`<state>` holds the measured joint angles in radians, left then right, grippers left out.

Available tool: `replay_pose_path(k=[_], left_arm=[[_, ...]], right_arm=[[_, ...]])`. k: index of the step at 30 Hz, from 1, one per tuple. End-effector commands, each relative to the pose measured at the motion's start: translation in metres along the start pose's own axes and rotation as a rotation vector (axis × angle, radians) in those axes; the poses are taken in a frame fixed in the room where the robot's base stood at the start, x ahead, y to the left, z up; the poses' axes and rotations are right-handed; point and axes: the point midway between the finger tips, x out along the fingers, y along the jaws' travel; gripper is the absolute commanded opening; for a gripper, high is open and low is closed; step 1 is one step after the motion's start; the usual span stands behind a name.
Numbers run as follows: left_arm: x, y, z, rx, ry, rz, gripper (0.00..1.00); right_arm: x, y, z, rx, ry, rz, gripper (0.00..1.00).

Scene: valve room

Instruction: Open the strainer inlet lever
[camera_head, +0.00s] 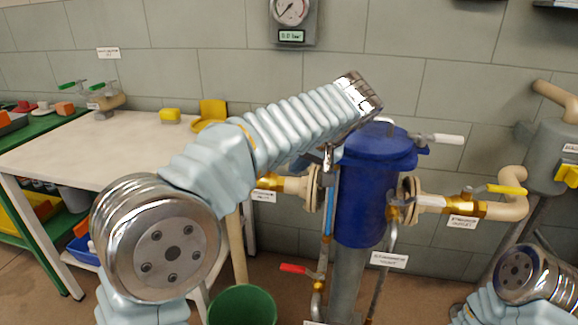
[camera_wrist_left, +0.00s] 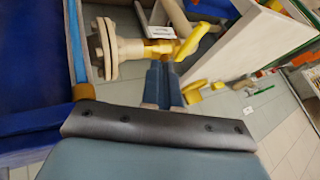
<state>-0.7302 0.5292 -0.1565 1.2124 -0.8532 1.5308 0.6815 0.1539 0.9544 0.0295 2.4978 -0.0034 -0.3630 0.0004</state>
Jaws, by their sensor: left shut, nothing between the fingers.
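The strainer is a blue lidded vessel (camera_head: 372,190) on a grey post, right of centre in the head view. Its left-hand pipe has a flange and a brass valve (camera_head: 268,181) with a white label below, partly hidden by my left arm. In the left wrist view this pipe carries a yellow lever (camera_wrist_left: 196,38), slanting up and right from the brass valve body (camera_wrist_left: 157,48). My left gripper (camera_wrist_left: 170,68) is shut and empty. Its fingertips appear close to the lever's lower end; I cannot tell whether they touch. The right gripper is outside the views.
A yellow lever (camera_head: 506,189) sits on the strainer's right-hand pipe, and a red lever (camera_head: 294,268) sits low on the left. A white-handled lever (camera_head: 446,139) is by the lid. A green bucket (camera_head: 242,305) stands on the floor. A white table (camera_head: 60,150) is at left.

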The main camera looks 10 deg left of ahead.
Motion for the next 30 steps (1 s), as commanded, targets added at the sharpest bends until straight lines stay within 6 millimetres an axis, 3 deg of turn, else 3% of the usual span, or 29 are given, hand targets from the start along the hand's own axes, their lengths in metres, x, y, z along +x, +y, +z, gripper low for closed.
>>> replay_pose_path(k=[12, 19, 30], left_arm=[[0.085, -0.006, 0.0, -0.002, -0.003, -0.002, 0.0], [0.096, -0.031, 0.0, -0.001, -0.001, 0.0, 0.0], [0.099, -0.035, 0.0, 0.001, 0.0, 0.0, 0.0]], right_arm=[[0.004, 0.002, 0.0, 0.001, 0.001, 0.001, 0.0], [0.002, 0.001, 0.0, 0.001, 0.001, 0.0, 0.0], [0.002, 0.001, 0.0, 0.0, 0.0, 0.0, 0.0]])
